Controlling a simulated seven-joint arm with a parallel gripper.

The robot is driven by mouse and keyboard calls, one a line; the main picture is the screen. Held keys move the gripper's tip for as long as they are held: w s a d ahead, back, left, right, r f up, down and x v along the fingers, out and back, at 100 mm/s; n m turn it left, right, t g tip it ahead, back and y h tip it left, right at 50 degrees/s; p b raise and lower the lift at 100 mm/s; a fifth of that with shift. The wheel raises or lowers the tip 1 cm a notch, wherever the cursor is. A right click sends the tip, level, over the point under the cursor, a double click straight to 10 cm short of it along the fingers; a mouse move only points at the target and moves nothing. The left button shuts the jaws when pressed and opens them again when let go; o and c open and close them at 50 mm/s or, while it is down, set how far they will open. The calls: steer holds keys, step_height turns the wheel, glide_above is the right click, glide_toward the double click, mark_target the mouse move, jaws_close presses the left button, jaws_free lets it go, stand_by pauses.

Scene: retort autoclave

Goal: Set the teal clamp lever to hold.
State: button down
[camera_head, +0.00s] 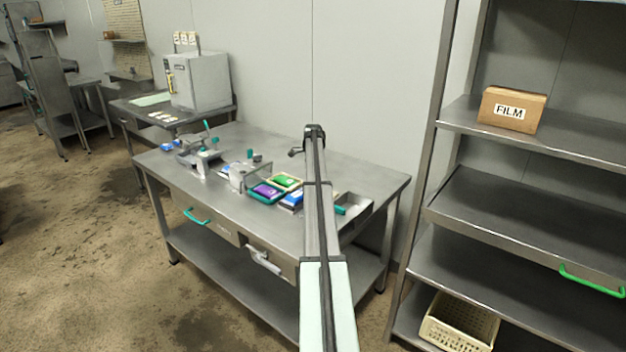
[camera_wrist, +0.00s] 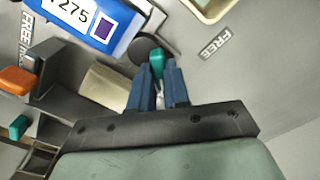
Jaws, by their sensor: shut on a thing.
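In the wrist view, my gripper (camera_wrist: 160,88) has its two blue fingers closed on the teal clamp lever (camera_wrist: 157,60). The lever's rounded teal end shows between the fingertips, beside a dark round part (camera_wrist: 148,46). The rest of the lever is hidden by the fingers. A FREE label (camera_wrist: 214,43) lies on the grey surface to the right, and another FREE label (camera_wrist: 26,27) is at the left. In the head view, my arm reaches over the steel table (camera_head: 340,172); my gripper and the held lever cannot be made out there.
A blue item marked 7275 (camera_wrist: 85,18) is close to the fingers, upper left. An orange part (camera_wrist: 17,80) and another teal piece (camera_wrist: 18,126) are farther left. Green and purple trays (camera_head: 267,191) stand left of my arm. A shelf rack (camera_head: 530,205) stands at the right.

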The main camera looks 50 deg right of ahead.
steer(key=shift+m, duration=0.5)
steer(key=c, duration=1.1)
jaws_free()
steer(key=shift+r, duration=0.1)
step_height(320, 180, up, 14)
steer(key=shift+f, duration=0.2)
